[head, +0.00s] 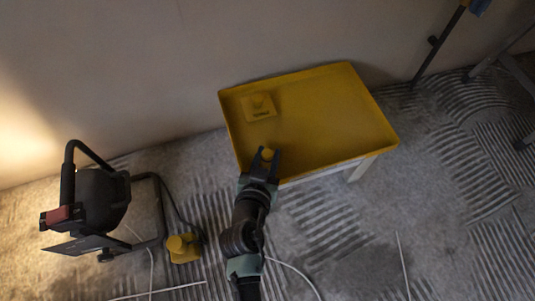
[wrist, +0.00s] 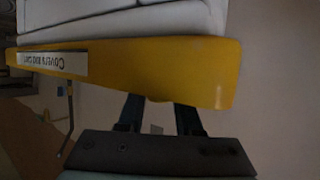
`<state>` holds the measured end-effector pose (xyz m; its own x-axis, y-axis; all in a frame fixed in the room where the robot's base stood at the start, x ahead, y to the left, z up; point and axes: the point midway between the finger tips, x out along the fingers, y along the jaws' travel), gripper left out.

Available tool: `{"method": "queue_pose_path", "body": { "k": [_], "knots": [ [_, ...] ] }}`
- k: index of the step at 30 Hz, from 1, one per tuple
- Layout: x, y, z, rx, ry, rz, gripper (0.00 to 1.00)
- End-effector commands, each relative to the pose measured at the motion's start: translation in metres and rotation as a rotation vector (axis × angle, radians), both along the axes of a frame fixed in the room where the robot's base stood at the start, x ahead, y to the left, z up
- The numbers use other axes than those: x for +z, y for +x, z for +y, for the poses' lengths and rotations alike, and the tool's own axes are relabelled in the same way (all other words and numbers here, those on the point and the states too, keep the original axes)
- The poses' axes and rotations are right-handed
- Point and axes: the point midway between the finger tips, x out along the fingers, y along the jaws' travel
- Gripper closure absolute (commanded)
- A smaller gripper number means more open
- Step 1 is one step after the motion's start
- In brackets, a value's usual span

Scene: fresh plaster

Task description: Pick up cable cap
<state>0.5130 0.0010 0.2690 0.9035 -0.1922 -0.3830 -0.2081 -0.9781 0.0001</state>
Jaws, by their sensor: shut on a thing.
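Most of that piece is hidden by the fingers. I cannot tell whether it touches the tray.
Another yellow piece with a knob (head: 183,247) stands on the floor, beside a black work lamp (head: 98,195). White cables cross the rough grey floor. The wall is behind the tray, and stand legs (head: 440,45) are at right. The tray's middle and right are bare.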

Motion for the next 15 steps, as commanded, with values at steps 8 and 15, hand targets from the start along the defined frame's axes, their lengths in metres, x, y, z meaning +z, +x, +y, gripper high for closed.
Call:
{"method": "queue_pose_path", "body": {
  "k": [8, 15],
  "knots": [
    [0.045, 0.000, 0.000, -0.001, 0.001, -0.002, 1.00],
    [0.083, 0.000, 0.000, 0.000, 0.000, -0.001, 1.00]
  ]
}}
